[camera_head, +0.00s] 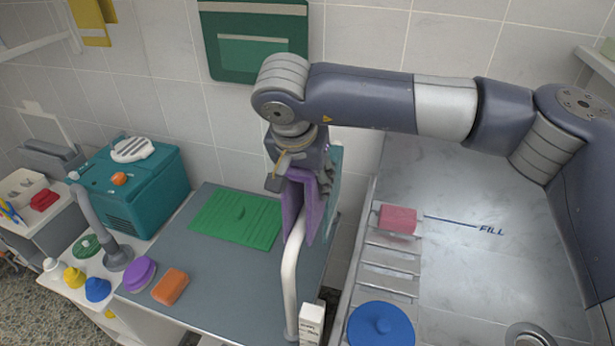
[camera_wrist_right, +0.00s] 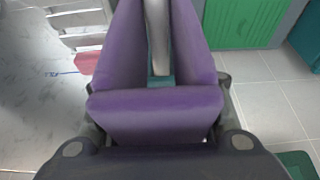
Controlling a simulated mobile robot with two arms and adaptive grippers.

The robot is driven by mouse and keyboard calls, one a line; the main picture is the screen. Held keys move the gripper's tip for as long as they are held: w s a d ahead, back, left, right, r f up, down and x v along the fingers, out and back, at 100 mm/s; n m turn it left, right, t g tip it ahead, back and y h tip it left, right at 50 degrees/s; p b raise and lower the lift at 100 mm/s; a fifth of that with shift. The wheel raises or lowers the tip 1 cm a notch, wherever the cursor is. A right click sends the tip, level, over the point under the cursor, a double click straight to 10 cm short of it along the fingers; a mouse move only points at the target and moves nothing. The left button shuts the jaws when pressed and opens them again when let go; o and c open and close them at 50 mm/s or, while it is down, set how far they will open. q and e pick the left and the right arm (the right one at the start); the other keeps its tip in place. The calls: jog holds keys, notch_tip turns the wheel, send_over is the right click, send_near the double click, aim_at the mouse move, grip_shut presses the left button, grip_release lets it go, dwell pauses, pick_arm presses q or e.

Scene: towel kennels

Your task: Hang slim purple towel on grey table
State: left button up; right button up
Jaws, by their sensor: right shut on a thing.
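The slim purple towel (camera_head: 291,203) is folded over, with its two halves hanging down below my right gripper (camera_head: 297,168). My right gripper is shut on the towel's top fold; the fold fills the front of the right wrist view (camera_wrist_right: 155,103). The grey table (camera_head: 225,275) has a pale curved rail (camera_head: 290,275) along its right side. In the right wrist view the rail (camera_wrist_right: 158,35) lies between the towel's two halves. I cannot tell whether the fold touches the rail. My left gripper is out of view.
A teal item (camera_head: 335,165) is just behind the towel. A white box (camera_head: 312,322) stands by the rail's near end. A green mat (camera_head: 238,218), an orange sponge (camera_head: 170,287) and a purple round item (camera_head: 140,273) lie left. A metal counter (camera_head: 470,270) is on the right.

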notch_tip(320, 180, down, 12)
jog(key=b, duration=0.9)
jog(key=shift+r, duration=0.15)
dwell(0.3)
jog(key=o, duration=1.2)
jog(key=shift+r, duration=0.1)
